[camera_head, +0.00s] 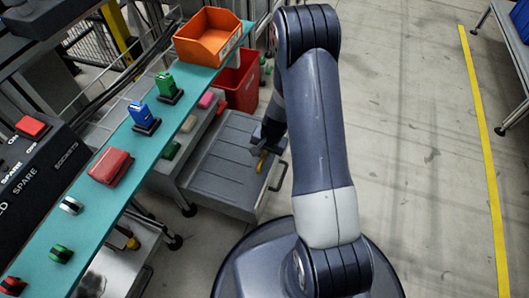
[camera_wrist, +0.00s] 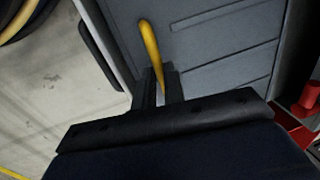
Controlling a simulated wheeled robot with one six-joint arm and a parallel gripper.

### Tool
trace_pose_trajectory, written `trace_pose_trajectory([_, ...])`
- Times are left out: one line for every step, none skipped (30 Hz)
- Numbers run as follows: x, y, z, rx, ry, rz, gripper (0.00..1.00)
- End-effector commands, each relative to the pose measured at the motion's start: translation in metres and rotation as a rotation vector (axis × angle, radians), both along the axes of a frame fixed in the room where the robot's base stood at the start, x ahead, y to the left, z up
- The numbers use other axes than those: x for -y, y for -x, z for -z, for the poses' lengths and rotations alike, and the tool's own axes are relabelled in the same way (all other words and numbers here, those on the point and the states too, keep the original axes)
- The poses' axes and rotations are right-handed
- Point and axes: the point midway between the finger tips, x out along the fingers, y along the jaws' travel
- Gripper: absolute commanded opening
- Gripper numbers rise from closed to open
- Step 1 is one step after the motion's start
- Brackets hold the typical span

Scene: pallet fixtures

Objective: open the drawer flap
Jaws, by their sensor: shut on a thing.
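The drawer flap is a grey ribbed panel (camera_head: 218,178) low beside the teal-topped bench in the head view. It also fills the upper right of the wrist view (camera_wrist: 225,45). A yellow handle (camera_wrist: 150,42) stands on the flap near one edge. Its yellow also shows in the head view (camera_head: 262,162). My gripper (camera_head: 264,152) is at the flap's right side. In the wrist view, the fingers of my gripper (camera_wrist: 159,82) are shut on the lower end of the handle. Whether the flap is fully closed or partly open, I cannot tell.
The teal shelf (camera_head: 115,137) holds an orange bin (camera_head: 208,37), a red block (camera_head: 110,166) and small coloured parts. A red bin (camera_head: 240,82) stands behind the flap. The floor (camera_head: 410,130) to the right is clear, with a yellow line (camera_head: 482,140).

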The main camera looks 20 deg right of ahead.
Motion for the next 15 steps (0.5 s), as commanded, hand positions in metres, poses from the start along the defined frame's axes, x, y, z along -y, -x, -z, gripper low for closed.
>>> trace_pose_trajectory([0.0001, 0.0001, -0.0001, 0.0, 0.0, 0.0, 0.02])
trace_pose_trajectory([0.0001, 0.0001, 0.0, 0.0, 0.0, 0.0, 0.0])
trace_pose_trajectory([0.0001, 0.0001, -0.0001, 0.0, 0.0, 0.0, 0.0])
trace_pose_trajectory([0.0001, 0.0001, -0.0001, 0.0, 0.0, 0.0, 0.0])
trace_pose_trajectory([0.0001, 0.0001, -0.0001, 0.0, 0.0, 0.0, 0.0])
trace_pose_trajectory([0.0001, 0.0001, -0.0001, 0.0, 0.0, 0.0, 0.0])
trace_pose_trajectory([0.0001, 0.0001, -0.0001, 0.0, 0.0, 0.0, 0.0])
trace_pose_trajectory([0.0001, 0.0001, -0.0001, 0.0, 0.0, 0.0, 0.0])
trace_pose_trajectory([0.0001, 0.0001, -0.0001, 0.0, 0.0, 0.0, 0.0])
trace_pose_trajectory([0.0001, 0.0001, -0.0001, 0.0, 0.0, 0.0, 0.0])
trace_pose_trajectory([0.0002, 0.0001, -0.0001, 0.0, 0.0, 0.0, 0.0])
trace_pose_trajectory([0.0002, 0.0001, -0.0001, 0.0, 0.0, 0.0, 0.0])
trace_pose_trajectory([0.0002, 0.0001, -0.0001, 0.0, 0.0, 0.0, 0.0])
trace_pose_trajectory([0.0002, 0.0001, -0.0001, 0.0, 0.0, 0.0, 0.0])
trace_pose_trajectory([0.0, 0.0001, -0.0005, 0.0, 0.0, 0.0, 0.0])
